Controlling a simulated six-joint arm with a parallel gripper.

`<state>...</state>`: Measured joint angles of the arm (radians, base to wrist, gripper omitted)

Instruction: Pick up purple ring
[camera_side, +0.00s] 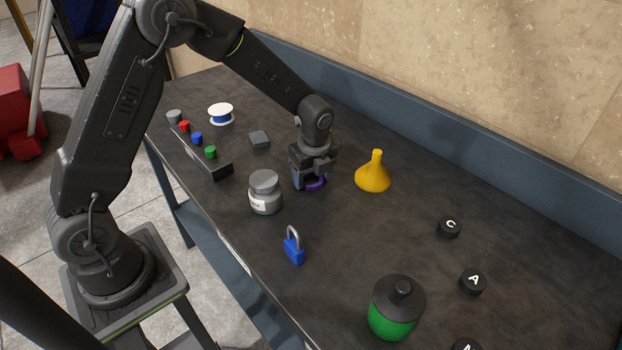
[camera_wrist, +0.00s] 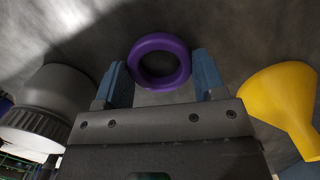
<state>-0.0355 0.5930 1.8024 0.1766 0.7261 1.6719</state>
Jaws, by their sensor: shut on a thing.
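The purple ring (camera_wrist: 160,60) sits between the two blue fingers of my gripper (camera_wrist: 162,78) in the wrist view, with its hole facing the camera. In the side view the ring (camera_side: 315,184) shows low between the fingertips, close to the dark tabletop; part of it is hidden by a finger. My gripper (camera_side: 311,180) points down and is shut on the ring. Whether the ring is clear of the table, I cannot tell.
A grey jar (camera_side: 265,193) stands close on the left and a yellow funnel (camera_side: 373,174) on the right. A blue padlock (camera_side: 293,248), a green canister (camera_side: 396,309) and black lettered knobs (camera_side: 449,227) lie nearer the front. A rack with coloured pieces (camera_side: 214,166) is at the left.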

